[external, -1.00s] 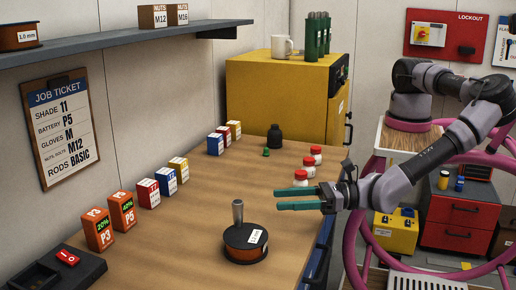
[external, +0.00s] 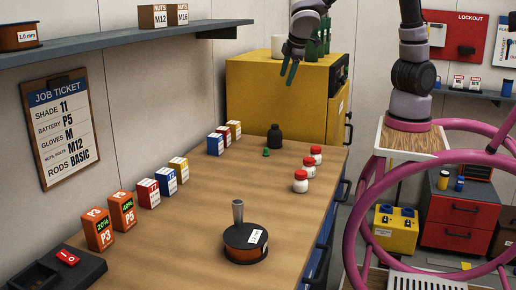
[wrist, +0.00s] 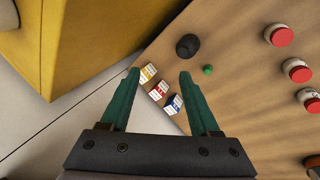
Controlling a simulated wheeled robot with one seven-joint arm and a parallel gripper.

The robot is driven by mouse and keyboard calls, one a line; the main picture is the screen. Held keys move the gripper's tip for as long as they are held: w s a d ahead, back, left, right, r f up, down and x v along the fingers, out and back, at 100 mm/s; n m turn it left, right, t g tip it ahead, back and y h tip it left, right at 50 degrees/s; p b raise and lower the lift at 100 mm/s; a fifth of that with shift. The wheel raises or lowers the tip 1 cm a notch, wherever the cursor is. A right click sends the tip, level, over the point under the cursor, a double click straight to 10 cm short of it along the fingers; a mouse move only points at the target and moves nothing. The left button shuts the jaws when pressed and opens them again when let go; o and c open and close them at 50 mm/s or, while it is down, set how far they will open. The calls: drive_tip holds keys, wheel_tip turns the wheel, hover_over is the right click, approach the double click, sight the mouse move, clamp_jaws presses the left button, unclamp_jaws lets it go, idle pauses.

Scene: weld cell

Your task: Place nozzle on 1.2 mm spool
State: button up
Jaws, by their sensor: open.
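The grey metal nozzle (external: 238,212) stands upright on top of a dark spool (external: 246,246) with copper-coloured wire and a white label, on the near part of the wooden bench. The label's print is too small to read surely. My gripper (external: 289,75) is high above the far end of the bench, in front of the yellow cabinet, well away from the nozzle and spool. Its green fingers point down, spread apart and empty. In the wrist view my gripper (wrist: 160,85) is also open with nothing between the fingers.
A black bottle (external: 274,137), a green cap (external: 266,152) and red-lidded jars (external: 300,181) stand on the bench (external: 200,220). Small boxes and orange battery packs (external: 99,229) line the wall side. The yellow cabinet (external: 285,100) stands behind; a shelf (external: 130,42) holds another spool.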

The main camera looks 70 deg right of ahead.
drive_tip(key=s+d+r+m+t+y, duration=0.1)
drive_tip(key=s+d+r+m+y, duration=0.1)
drive_tip(key=s+d+r+m, duration=0.3)
drive_tip(key=s+d+r+m+t+y, duration=0.2)
drive_tip(key=s+d+r+m, duration=0.3)
drive_tip(key=s, duration=0.9)
wheel_tip(320, 180, up, 5)
drive_tip(key=shift+s+d+f+m+y, duration=0.2)
drive_tip(key=shift+m+y, duration=0.2)
drive_tip(key=shift+m, duration=0.7)
drive_tip(key=shift+w, duration=0.1)
